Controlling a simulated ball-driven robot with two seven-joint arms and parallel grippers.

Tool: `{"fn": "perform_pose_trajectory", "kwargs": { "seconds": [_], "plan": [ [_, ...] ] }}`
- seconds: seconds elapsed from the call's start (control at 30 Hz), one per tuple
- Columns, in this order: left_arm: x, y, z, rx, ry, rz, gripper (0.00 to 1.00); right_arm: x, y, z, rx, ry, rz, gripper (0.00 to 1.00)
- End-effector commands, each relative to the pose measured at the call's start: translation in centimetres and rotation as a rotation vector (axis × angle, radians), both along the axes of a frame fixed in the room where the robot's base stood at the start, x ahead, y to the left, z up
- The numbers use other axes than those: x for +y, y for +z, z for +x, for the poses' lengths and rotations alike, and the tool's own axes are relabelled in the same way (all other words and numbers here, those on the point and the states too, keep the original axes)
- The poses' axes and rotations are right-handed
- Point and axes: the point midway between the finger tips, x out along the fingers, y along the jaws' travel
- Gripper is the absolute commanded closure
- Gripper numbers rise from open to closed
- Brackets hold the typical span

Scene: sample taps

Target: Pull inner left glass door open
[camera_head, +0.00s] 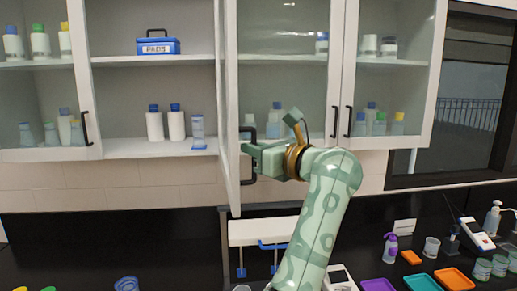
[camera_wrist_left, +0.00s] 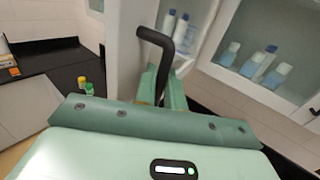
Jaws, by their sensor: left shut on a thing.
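The inner left glass door (camera_head: 229,175) of the white wall cabinet stands swung out, seen nearly edge-on in the head view. The compartment left of it is open to view. Its black handle (camera_head: 249,178) is on the door's right face, and it also shows in the wrist view (camera_wrist_left: 158,40). My left gripper (camera_head: 254,156) is shut on this handle; in the wrist view its green fingers (camera_wrist_left: 163,90) are around the handle's lower part. My right gripper is out of view.
The open compartment holds a blue PADS box (camera_head: 158,46) and white bottles (camera_head: 155,125). Closed glass doors with black handles (camera_head: 335,122) flank it.

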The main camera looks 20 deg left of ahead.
Motion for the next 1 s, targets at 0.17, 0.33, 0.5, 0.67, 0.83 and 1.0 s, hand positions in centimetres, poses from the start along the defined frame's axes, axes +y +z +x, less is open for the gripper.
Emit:
{"fn": "perform_pose_trajectory", "kwargs": {
  "seconds": [0.17,0.33,0.5,0.67,0.83,1.0],
  "plan": [
    [0.1,0.6,-0.1,-0.006,0.003,0.01,1.0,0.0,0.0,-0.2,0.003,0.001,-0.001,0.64],
    [0.1,0.5,-0.1,-0.006,0.002,0.007,0.73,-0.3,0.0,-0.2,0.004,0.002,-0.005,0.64],
    [0.1,0.3,-0.1,-0.003,0.001,0.005,0.73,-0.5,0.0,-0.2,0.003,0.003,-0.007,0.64],
    [-0.7,0.2,-0.4,-0.004,0.0,0.005,0.73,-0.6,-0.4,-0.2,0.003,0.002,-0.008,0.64],
    [-3.9,0.0,-1.8,-0.006,0.0,0.007,0.73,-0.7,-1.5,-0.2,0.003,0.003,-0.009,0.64],
    [-8.4,0.1,-3.8,-0.007,0.001,0.009,0.73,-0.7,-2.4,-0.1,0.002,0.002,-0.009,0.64]
  ]
}}
